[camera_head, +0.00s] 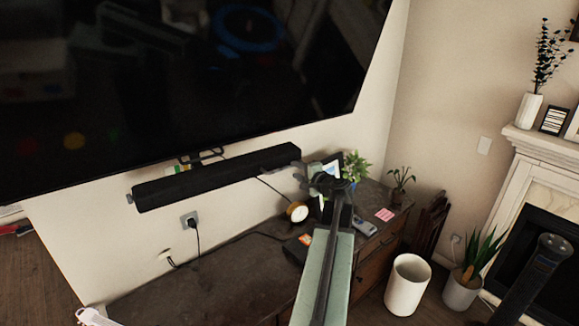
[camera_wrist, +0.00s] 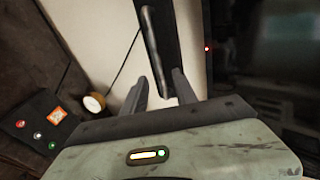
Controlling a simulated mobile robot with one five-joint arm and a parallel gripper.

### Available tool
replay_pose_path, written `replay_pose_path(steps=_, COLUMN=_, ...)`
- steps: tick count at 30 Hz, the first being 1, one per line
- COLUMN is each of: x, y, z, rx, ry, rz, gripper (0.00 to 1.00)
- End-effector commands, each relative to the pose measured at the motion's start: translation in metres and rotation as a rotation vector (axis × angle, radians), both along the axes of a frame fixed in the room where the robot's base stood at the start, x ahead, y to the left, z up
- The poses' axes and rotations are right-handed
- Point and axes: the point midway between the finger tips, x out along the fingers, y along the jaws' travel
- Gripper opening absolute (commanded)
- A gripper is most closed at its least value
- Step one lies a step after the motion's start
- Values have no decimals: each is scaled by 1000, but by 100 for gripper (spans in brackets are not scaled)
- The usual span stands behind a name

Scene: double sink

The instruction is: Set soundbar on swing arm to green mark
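The long black soundbar (camera_head: 215,179) hangs below the TV, tilted up to the right in the head view. A swing-arm bracket (camera_head: 202,154) shows partly between TV and soundbar. A small strip with green and yellow patches (camera_head: 178,169) shows just above the soundbar's left half, partly hidden by it. My gripper (camera_head: 299,172) is at the soundbar's right end. In the wrist view my gripper (camera_wrist: 160,78) has its two fingers apart, with the soundbar's dark end (camera_wrist: 170,35) just beyond and between the tips. I cannot tell whether they touch it.
The large TV (camera_head: 200,70) is close above. Below is a dark wooden cabinet (camera_head: 230,280) with a round lamp (camera_head: 297,212), plants (camera_head: 356,167) and a pink note (camera_head: 384,214). A cable runs behind my gripper. A white bin (camera_head: 407,285) stands on the floor at right.

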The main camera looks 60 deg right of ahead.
Motion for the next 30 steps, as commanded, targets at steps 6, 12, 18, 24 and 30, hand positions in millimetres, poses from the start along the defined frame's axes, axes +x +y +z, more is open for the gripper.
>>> replay_pose_path(steps=6, x=36, y=-21, z=-11, rx=0, ry=1, rz=1, gripper=34)
replay_pose_path(steps=12, x=53, y=-29, z=-13, rx=0, ry=1, rz=-2, gripper=34)
replay_pose_path(steps=18, x=52, y=-28, z=-13, rx=-1, ry=2, rz=-2, gripper=29)
replay_pose_path(steps=24, x=52, y=-28, z=-13, rx=-1, ry=2, rz=-2, gripper=0)
replay_pose_path(steps=30, x=51, y=-28, z=-13, rx=-1, ry=2, rz=-2, gripper=0)
